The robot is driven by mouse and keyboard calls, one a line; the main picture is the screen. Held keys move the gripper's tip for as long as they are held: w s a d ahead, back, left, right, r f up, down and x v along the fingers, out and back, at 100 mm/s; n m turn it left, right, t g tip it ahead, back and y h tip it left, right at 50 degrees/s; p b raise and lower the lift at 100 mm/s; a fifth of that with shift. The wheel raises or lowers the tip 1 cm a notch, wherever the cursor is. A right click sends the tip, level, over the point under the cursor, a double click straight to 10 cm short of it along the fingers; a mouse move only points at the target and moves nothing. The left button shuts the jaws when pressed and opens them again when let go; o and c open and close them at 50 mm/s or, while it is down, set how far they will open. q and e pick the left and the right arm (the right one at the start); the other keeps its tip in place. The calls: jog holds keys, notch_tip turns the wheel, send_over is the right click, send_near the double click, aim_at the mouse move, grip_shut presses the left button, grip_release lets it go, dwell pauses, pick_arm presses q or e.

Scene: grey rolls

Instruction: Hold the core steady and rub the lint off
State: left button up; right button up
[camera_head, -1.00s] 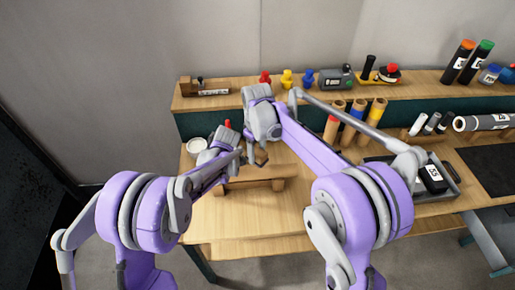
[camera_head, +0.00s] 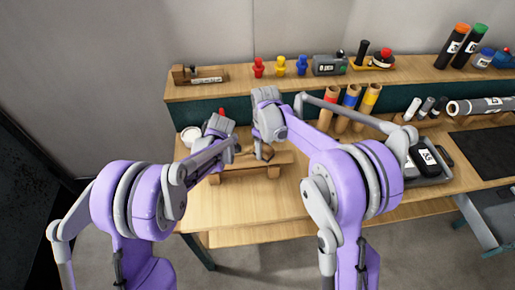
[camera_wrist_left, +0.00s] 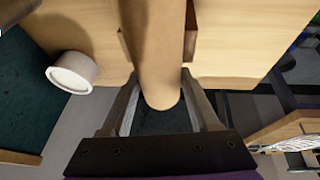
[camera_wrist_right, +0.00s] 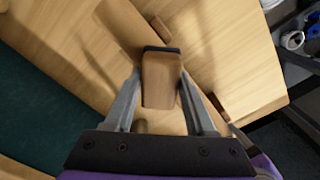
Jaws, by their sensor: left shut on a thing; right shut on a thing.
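The core, a plain brown cardboard tube (camera_wrist_left: 160,45), lies along a low wooden cradle (camera_head: 230,174). My left gripper (camera_wrist_left: 165,100) is shut on the core at its near end, a finger on each side. In the head view my left gripper (camera_head: 238,150) is at the cradle. My right gripper (camera_wrist_right: 160,85) is shut on a small wooden block (camera_wrist_right: 158,85) with a dark pad along its far edge. The core (camera_wrist_right: 120,25) shows beyond the block; whether the pad touches it I cannot tell. No lint can be made out.
A white round container (camera_wrist_left: 73,72) stands left of the cradle. Upright tubes with coloured bands (camera_head: 348,108) stand right of my right gripper. A grey tray (camera_head: 428,165) lies farther right. A raised shelf (camera_head: 220,92) runs along the back. The bench's front is clear.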

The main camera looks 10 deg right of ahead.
aim_at(252, 156)
jog(key=a, duration=0.4)
jog(key=shift+a, duration=0.15)
notch_tip(252, 156, up, 8)
dwell(0.5)
dwell(0.3)
pick_arm(q)
jog(key=o, duration=1.5)
notch_tip(252, 156, up, 10)
jog(key=shift+r, duration=0.1)
